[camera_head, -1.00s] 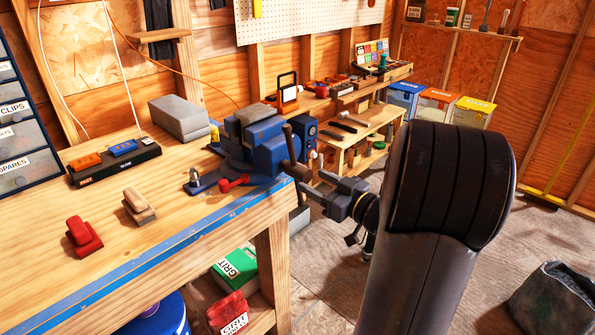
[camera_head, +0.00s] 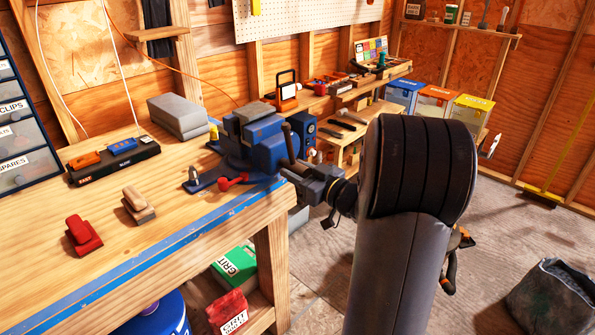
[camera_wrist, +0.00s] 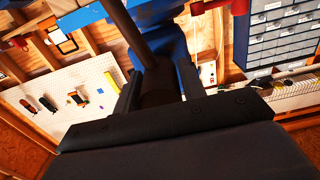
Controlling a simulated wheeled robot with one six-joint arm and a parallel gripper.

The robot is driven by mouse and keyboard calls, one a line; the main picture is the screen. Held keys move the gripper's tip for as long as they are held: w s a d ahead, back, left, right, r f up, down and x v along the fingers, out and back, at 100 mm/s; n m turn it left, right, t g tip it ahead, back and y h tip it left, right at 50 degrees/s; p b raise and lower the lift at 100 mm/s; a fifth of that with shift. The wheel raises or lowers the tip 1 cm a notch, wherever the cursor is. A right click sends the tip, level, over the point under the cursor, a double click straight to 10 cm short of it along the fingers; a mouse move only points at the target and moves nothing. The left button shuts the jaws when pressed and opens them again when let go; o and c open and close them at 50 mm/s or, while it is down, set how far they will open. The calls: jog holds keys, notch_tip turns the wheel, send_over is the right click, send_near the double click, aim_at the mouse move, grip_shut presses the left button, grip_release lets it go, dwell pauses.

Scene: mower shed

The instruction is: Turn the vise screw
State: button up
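The blue vise (camera_head: 258,140) sits at the right front corner of the workbench. Its dark screw end and tilted handle bar (camera_head: 288,143) face right, toward my arm. In the wrist view the dark bar (camera_wrist: 124,22) runs down from the top toward the screw head (camera_wrist: 158,84). My gripper (camera_head: 298,172) is at the screw end; in the wrist view its two fingers (camera_wrist: 158,92) stand apart, one on each side of the screw head. The fingers look open; whether either touches the head cannot be told. A red lever (camera_head: 231,182) lies at the vise's base.
A lower shelf (camera_head: 362,130) and bins (camera_head: 436,100) stand behind.

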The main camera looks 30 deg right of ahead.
jog(key=c, duration=0.6)
jog(key=shift+o, duration=0.2)
jog(key=shift+f+n+b, duration=0.1)
jog(key=shift+n+b, duration=0.2)
jog(key=shift+b, duration=0.1)
